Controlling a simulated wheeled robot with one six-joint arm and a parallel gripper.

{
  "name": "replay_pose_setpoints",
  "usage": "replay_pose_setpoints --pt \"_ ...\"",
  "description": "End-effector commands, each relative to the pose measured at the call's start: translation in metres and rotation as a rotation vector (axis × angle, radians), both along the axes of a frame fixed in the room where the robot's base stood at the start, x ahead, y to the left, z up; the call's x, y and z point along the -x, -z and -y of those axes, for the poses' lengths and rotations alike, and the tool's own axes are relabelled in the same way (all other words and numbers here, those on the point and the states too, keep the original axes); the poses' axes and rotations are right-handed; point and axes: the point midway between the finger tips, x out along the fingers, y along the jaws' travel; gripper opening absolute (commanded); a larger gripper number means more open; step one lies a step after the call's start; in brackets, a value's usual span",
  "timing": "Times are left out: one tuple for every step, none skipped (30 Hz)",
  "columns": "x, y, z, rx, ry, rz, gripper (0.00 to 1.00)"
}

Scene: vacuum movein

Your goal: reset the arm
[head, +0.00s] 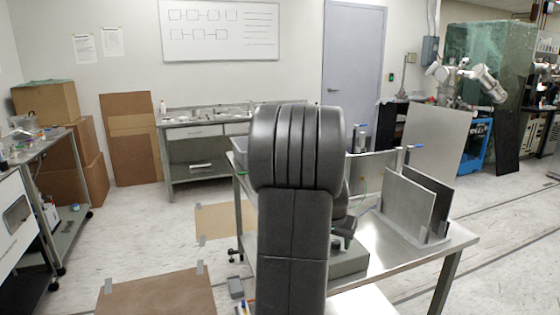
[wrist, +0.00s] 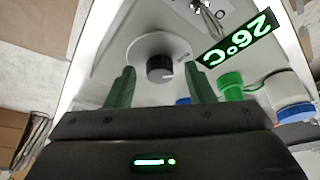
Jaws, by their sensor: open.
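My arm (head: 293,215) is dark grey and rises in the middle of the head view, hiding part of the table behind it. My gripper (wrist: 158,68) shows in the wrist view with its two green fingers apart and nothing between them. Beyond the fingertips is a white device with a black round knob (wrist: 160,68) and a lit green display (wrist: 238,40) reading 26°C. I cannot tell whether the fingers touch the device. In the head view the gripper is mostly hidden behind my arm.
A metal table (head: 400,262) holds upright panels (head: 408,200) at its right. Bottles with a green cap (wrist: 231,80) and a blue cap (wrist: 296,112) are right of the fingers. Cardboard boxes (head: 75,150) and a shelf cart (head: 65,225) stand left. Some floor is free between.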

Motion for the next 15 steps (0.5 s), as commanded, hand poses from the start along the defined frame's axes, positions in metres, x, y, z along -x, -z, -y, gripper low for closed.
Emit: replay_pose_setpoints --pt "-0.0003 0.0014 -0.0006 0.000 0.022 0.000 0.49" --pt "-0.0004 0.0014 -0.0007 0.000 0.037 0.000 0.49" --pt "-0.0005 0.0013 -0.0008 0.000 0.055 0.001 0.49" --pt "-0.0006 0.0012 -0.0010 0.000 0.068 0.001 0.49" --pt "-0.0006 0.0012 -0.0011 0.000 0.081 0.001 0.49" --pt "-0.0006 0.0011 -0.0011 0.001 0.096 0.001 0.49" --pt "-0.0005 0.0009 -0.0012 0.001 0.105 0.000 0.49" --pt "-0.0005 0.0008 -0.0012 0.000 0.116 0.000 0.49" --pt "-0.0006 0.0007 -0.0013 0.000 0.126 0.000 0.49" --pt "-0.0007 0.0005 -0.0012 -0.001 0.133 0.000 0.49" --pt "-0.0006 0.0004 -0.0013 -0.001 0.139 0.001 0.49" --pt "-0.0007 0.0003 -0.0011 0.000 0.145 0.001 0.49" --pt "-0.0007 0.0002 -0.0011 0.000 0.147 0.001 0.49" --pt "-0.0007 0.0001 -0.0011 0.000 0.150 0.001 0.49" --pt "-0.0008 -0.0001 -0.0011 0.000 0.152 0.001 0.49"
